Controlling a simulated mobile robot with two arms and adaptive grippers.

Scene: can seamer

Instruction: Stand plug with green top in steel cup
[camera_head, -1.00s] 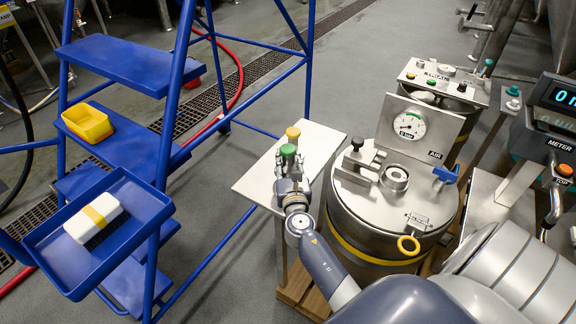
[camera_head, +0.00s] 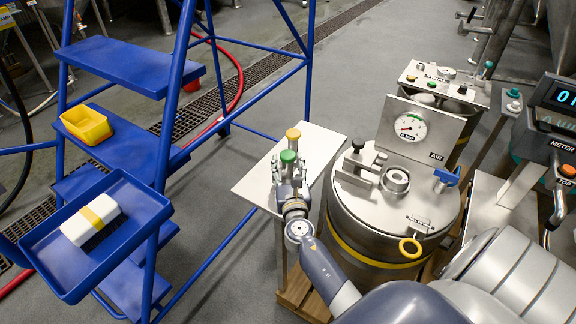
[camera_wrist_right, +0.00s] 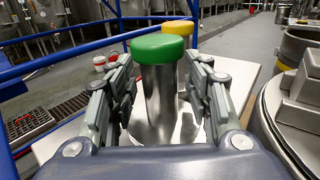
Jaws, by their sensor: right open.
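The plug with the green top (camera_head: 288,157) stands upright on a pale plate (camera_head: 247,188). Its green cap (camera_wrist_right: 160,48) and steel body show large in the right wrist view. My right gripper (camera_head: 289,181) is open, with one finger on each side of the plug's steel body; the wrist view shows the fingers (camera_wrist_right: 167,88) there, and I cannot tell whether they touch it. A round steel cup (camera_head: 395,180) sits on the lid of the steel drum, right of the plate. My left gripper is not in view.
A yellow-topped plug (camera_head: 293,135) stands just behind the green one. A black-knobbed clamp (camera_head: 359,155), a gauge panel (camera_head: 431,131) and a blue-handled valve (camera_head: 446,177) surround the cup. Blue steps (camera_head: 125,66) stand at left.

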